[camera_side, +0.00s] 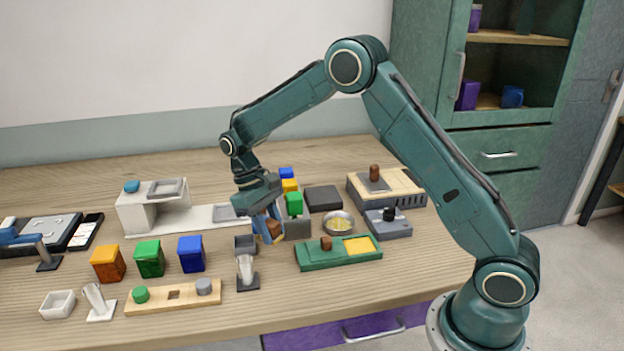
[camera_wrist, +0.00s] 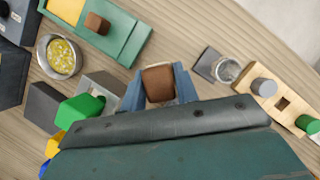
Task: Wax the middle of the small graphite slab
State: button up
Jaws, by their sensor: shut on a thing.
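My gripper (camera_side: 268,228) points down and is shut on a brown block. The brown block (camera_side: 275,229) shows between the blue fingers in the wrist view (camera_wrist: 158,83). Right beside it stands the smaller grey slab (camera_side: 298,229), just right of my fingers in the side view and left of them in the wrist view (camera_wrist: 101,83). I cannot tell whether block and slab touch. A larger dark slab (camera_side: 323,198) lies farther back. A metal bowl (camera_side: 338,222) holds yellow bits. A green tray (camera_side: 310,258) carries another brown block (camera_side: 326,243) and a yellow pad (camera_side: 360,245).
A knobbed device (camera_side: 388,223) is at right.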

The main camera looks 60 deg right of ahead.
jog(key=shift+d, duration=0.15)
jog(key=shift+d+r+m, duration=0.2)
jog(key=shift+d+m, duration=0.3)
jog(key=s+d+r+m+t+y, duration=0.1)
jog(key=s+d+r+m, duration=0.15)
jog(key=d, duration=0.25)
jog(key=s+d+r+m+y, duration=0.1)
jog(key=s+d+m, duration=0.1)
jog(key=d+m, duration=0.25)
jog(key=s+d+r+m+t+y, duration=0.1)
jog(key=s+d+r+m+y, duration=0.15)
jog(key=d, duration=0.35)
jog(key=w+d+f+m+t+h, duration=0.1)
jog(key=w+d+m+t, duration=0.4)
jog(key=d+m, duration=0.9)
jog(key=w+f+m, duration=0.1)
jog(key=w+m, duration=0.1)
jog(key=w, duration=0.1)
jog(key=shift+f+t, duration=0.2)
jog(key=shift+t, duration=0.1)
jog(key=shift+f+m, duration=0.1)
jog(key=shift+m, duration=0.15)
